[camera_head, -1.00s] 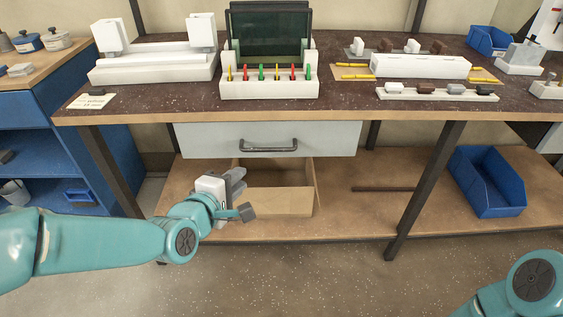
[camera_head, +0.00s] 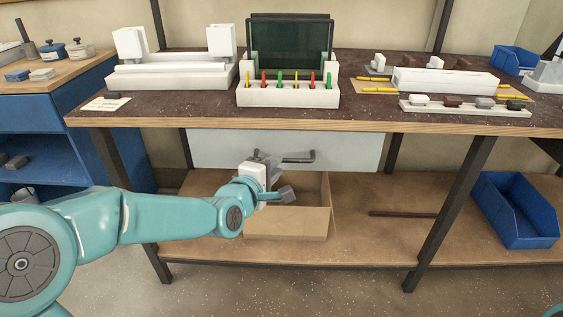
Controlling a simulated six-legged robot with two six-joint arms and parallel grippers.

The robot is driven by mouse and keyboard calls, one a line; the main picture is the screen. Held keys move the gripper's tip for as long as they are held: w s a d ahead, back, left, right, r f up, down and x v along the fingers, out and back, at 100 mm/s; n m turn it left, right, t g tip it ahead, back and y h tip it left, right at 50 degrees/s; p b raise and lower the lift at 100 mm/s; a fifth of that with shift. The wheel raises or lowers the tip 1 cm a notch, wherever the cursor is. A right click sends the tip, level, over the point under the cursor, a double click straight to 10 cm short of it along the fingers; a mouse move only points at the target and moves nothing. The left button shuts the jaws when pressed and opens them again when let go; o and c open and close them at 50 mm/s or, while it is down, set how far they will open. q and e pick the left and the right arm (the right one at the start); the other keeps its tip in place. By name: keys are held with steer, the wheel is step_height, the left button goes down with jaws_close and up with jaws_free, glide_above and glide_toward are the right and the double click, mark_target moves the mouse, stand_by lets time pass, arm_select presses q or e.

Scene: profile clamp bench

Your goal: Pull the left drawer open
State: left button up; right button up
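A light grey drawer (camera_head: 350,150) hangs shut under the dark bench top. Its dark bar handle (camera_head: 301,158) is on the middle of the front. My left gripper (camera_head: 281,177) is at the left end of the handle, slightly below it. Its two grey fingers are spread apart, one above the other, with nothing seen between them. The upper finger overlaps the handle's left end in the picture; I cannot tell whether they touch. My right gripper is out of view.
An open cardboard box (camera_head: 290,222) stands on the lower shelf (camera_head: 390,245) behind my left gripper. A blue bin (camera_head: 518,212) is at the shelf's right. Bench legs (camera_head: 450,210) flank the drawer. Floor space in front is clear.

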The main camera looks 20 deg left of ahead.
arm_select(q)
steer(key=x, duration=0.5)
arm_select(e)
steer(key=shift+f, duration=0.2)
arm_select(q)
steer(key=shift+s, duration=0.1)
jaws_close()
